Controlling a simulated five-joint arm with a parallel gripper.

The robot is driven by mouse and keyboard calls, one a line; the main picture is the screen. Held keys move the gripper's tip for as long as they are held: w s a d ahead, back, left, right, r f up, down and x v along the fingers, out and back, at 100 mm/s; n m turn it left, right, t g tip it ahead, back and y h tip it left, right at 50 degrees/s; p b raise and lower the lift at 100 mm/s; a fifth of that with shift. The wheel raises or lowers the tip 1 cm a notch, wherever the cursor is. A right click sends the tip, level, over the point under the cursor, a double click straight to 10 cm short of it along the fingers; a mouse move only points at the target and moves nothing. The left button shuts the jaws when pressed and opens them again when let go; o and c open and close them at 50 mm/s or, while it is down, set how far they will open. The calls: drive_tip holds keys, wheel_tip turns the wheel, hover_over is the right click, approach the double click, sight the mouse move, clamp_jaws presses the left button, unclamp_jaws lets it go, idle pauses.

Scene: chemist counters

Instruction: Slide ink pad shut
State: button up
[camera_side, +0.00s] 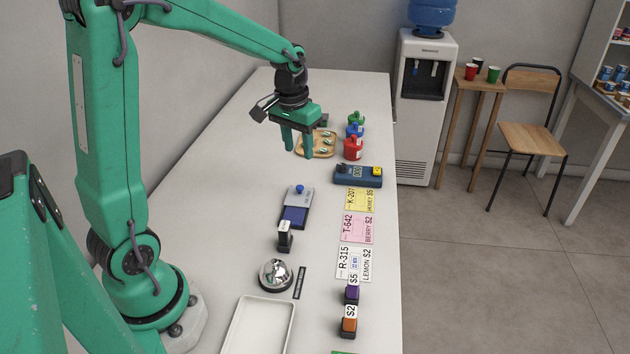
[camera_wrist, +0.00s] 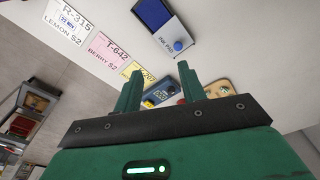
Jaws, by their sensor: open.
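The ink pad (camera_side: 296,206) lies on the counter, a grey case with a blue knob on its sliding lid. The lid is partly back, and the dark blue pad shows at its near end. The ink pad also shows at the top of the wrist view (camera_wrist: 162,22), with the blue knob (camera_wrist: 178,46) at its lower right. My gripper (camera_side: 298,148) is open and empty, above the counter beyond the ink pad, near the wooden tray. In the wrist view its two green fingers (camera_wrist: 160,92) stand apart with nothing held between them.
Beyond the ink pad are a wooden tray (camera_side: 326,150), a red bottle (camera_side: 353,149) and a dark blue device (camera_side: 357,177). Label cards (camera_side: 357,228) lie to its right. A black stamp (camera_side: 285,238), a bell (camera_side: 275,274) and a white tray (camera_side: 262,325) are nearer.

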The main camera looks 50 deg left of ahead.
drive_tip(key=n+g, duration=0.1)
approach(300, 187)
drive_tip(key=shift+w+a+f, duration=0.1)
drive_tip(key=shift+w+a, duration=0.1)
drive_tip(key=shift+a, duration=0.05)
drive_tip(key=shift+f, duration=0.15)
drive_tip(key=shift+f, duration=3.8)
clamp_jaws()
